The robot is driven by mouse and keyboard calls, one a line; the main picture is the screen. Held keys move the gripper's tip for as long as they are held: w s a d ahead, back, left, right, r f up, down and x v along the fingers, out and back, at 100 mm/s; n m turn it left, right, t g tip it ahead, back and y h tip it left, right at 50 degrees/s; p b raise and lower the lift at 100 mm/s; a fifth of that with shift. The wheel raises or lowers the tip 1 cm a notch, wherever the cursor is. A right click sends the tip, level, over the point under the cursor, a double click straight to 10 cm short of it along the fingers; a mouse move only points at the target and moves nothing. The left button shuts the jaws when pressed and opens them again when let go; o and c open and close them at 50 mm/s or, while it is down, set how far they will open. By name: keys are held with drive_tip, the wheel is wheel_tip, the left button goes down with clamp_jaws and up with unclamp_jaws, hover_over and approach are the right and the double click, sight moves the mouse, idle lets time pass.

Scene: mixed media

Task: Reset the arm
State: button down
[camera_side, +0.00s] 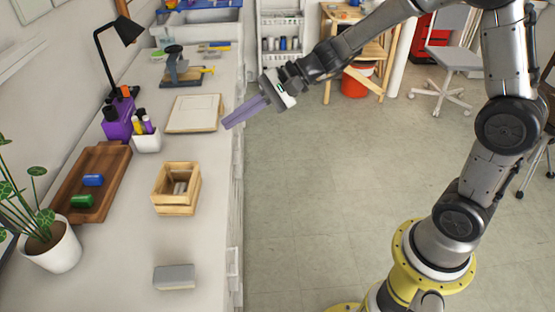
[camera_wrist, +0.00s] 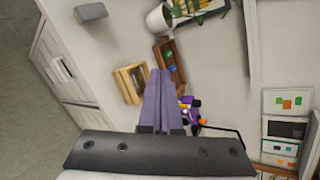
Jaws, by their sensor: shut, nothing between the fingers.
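My arm reaches from its yellow base at the lower right of the side view up and over to the left. My gripper (camera_side: 230,122) has long purple fingers that are shut, with nothing between them. In the side view the fingertips appear near the bench's right edge, beside a flat cream board. In the wrist view my gripper (camera_wrist: 160,76) points over the bench, its tips appearing between a wooden crate and a brown tray. I cannot tell its exact height above the bench.
The bench holds a wooden crate (camera_side: 175,203), a brown tray (camera_side: 72,208) with a blue and a green cylinder, a grey block (camera_side: 174,277), a potted plant (camera_side: 52,250), a white pen cup (camera_side: 146,142), a cream board (camera_side: 194,114) and a black lamp (camera_side: 124,31). Floor right of the bench is open.

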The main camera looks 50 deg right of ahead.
drive_tip(key=s+r+n+h, duration=0.1)
drive_tip(key=s+r+n, duration=0.15)
drive_tip(key=s, duration=0.35)
drive_tip(key=s+d+r+n+g+h, duration=0.1)
drive_tip(key=s+r+n, duration=0.1)
drive_tip(key=s+n, duration=0.35)
drive_tip(key=s+r+n+h, duration=0.1)
drive_tip(key=s+r, duration=0.1)
drive_tip(key=s, duration=0.5)
drive_tip(key=s+d+f+n+h, duration=0.4)
drive_tip(key=s+d+h, duration=0.2)
drive_tip(key=d, duration=0.5)
drive_tip(key=s, duration=0.2)
drive_tip(key=shift+s+f+h, duration=0.25)
drive_tip(key=shift+s+h, duration=0.05)
drive_tip(key=shift+s, duration=0.1)
drive_tip(key=c, duration=1.5)
unclamp_jaws()
drive_tip(key=shift+c, duration=0.2)
